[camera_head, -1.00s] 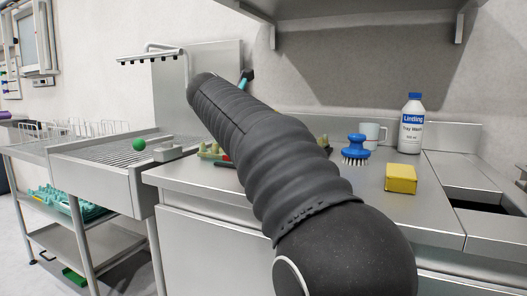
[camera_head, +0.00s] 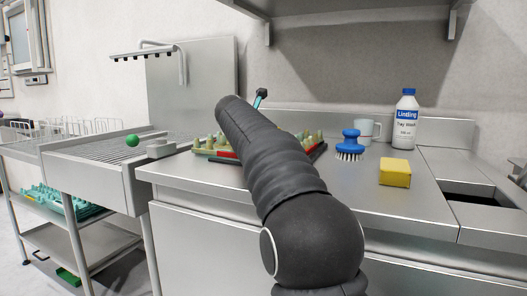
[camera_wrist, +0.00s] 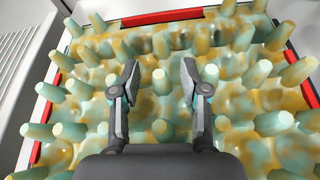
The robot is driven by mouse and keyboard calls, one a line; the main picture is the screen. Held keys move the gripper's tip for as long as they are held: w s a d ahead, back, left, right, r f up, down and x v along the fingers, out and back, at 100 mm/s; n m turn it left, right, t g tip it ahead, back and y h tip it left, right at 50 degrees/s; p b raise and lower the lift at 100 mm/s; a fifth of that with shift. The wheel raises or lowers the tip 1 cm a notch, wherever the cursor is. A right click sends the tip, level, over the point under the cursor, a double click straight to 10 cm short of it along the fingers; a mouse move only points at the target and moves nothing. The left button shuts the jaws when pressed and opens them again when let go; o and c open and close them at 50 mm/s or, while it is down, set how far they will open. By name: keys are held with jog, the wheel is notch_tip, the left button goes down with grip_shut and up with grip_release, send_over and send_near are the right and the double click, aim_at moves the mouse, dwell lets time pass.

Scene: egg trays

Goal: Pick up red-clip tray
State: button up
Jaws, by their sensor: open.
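The egg tray (camera_wrist: 159,75) fills most of the wrist view. It is mottled pale green and ochre with many raised posts, and red strips (camera_wrist: 180,15) show along its edges. In the head view the tray (camera_head: 205,150) lies on the steel counter, its middle hidden behind my arm. My gripper (camera_wrist: 160,72) is open, its two fingers apart over the tray's middle with posts and cups visible between them. Nothing is held. I cannot tell whether the fingertips touch the tray. The gripper is hidden behind my arm in the head view.
On the counter right of the tray are a blue scrub brush (camera_head: 349,146), a white mug (camera_head: 365,130), a yellow sponge (camera_head: 395,172) and a Lindling bottle (camera_head: 406,120). A sink opening (camera_head: 480,194) lies far right. A slatted drainboard (camera_head: 100,155) with a green knob (camera_head: 132,140) stands left.

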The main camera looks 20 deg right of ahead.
jog(key=shift+w+d+f, duration=0.15)
jog(key=shift+w+d, duration=0.2)
grip_shut()
